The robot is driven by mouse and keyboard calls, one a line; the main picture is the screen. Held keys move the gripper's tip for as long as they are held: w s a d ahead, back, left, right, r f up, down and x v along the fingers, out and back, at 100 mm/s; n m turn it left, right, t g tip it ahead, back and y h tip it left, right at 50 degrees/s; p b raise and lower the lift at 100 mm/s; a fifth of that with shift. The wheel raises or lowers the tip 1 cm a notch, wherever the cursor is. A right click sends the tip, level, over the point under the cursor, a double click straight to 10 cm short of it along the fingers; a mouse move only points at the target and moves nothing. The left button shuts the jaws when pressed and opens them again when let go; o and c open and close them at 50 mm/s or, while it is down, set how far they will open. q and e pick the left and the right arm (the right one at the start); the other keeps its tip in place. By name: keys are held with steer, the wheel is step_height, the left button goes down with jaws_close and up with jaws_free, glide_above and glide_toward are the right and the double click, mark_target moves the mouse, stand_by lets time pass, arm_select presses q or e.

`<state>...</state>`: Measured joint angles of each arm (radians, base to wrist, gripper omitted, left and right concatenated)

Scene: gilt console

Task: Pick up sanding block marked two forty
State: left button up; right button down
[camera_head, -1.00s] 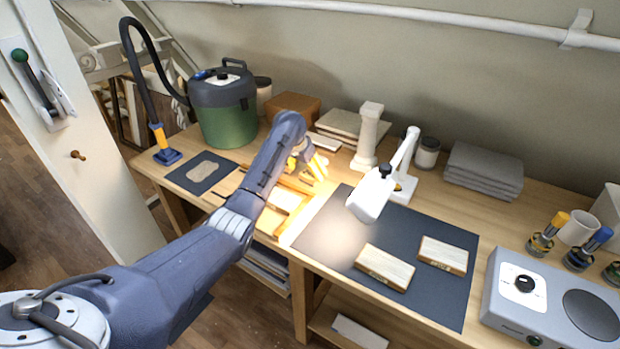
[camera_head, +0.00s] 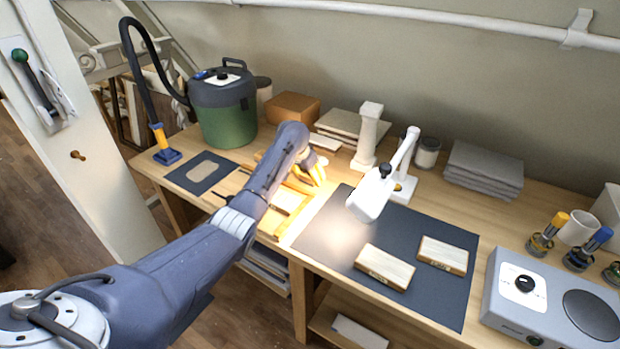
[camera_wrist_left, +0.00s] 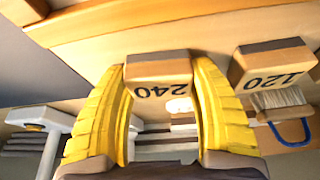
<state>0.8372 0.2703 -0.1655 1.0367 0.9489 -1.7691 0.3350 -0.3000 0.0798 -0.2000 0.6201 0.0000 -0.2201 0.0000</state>
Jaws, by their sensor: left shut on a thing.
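My left gripper (camera_head: 315,174) reaches over the wooden tray (camera_head: 264,238) left of the dark mat. In the left wrist view its yellow fingers (camera_wrist_left: 160,68) stand on both sides of the wooden block marked 240 (camera_wrist_left: 158,72) and are shut on it. The number shows upside down there. A second block, marked 120 (camera_wrist_left: 272,66), lies apart to the right of the fingers. In the head view the arm and gripper hide most of the held block. My right gripper is not in view.
Two pale wooden blocks lie on the dark mat (camera_head: 325,232), one at the left (camera_head: 385,267) and one at the right (camera_head: 443,255). A white lamp (camera_head: 372,192) stands close right of the gripper. A green vacuum (camera_head: 226,115) stands behind left.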

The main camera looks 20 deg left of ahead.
arm_select(q)
steer(key=c, duration=0.4)
step_height(320, 180, up, 20)
stand_by(0.7)
steer(key=o, duration=0.4)
steer(key=c, duration=0.4)
